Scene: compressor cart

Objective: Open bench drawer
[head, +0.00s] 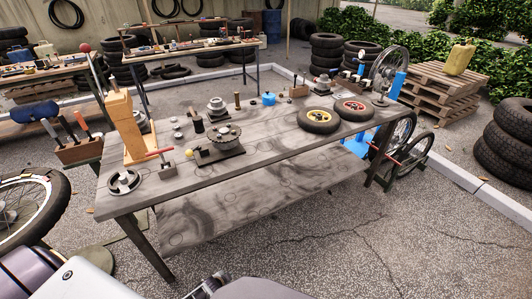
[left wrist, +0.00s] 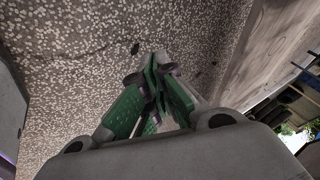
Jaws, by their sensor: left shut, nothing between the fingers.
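The grey wooden workbench (head: 275,165) stands in front of me in the head view, with a broad grey board (head: 250,208) under its top. I cannot make out a drawer front or handle on it. My left gripper (left wrist: 158,68) shows in the left wrist view, its green fingers closed together with nothing between them. It is over speckled ground, apart from the bench, and grey boards show at the upper right of that view. In the head view my left arm is low at the left. My right gripper is not in view.
A large wheel (head: 35,205) is at the left. The ground right of the bench front is clear.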

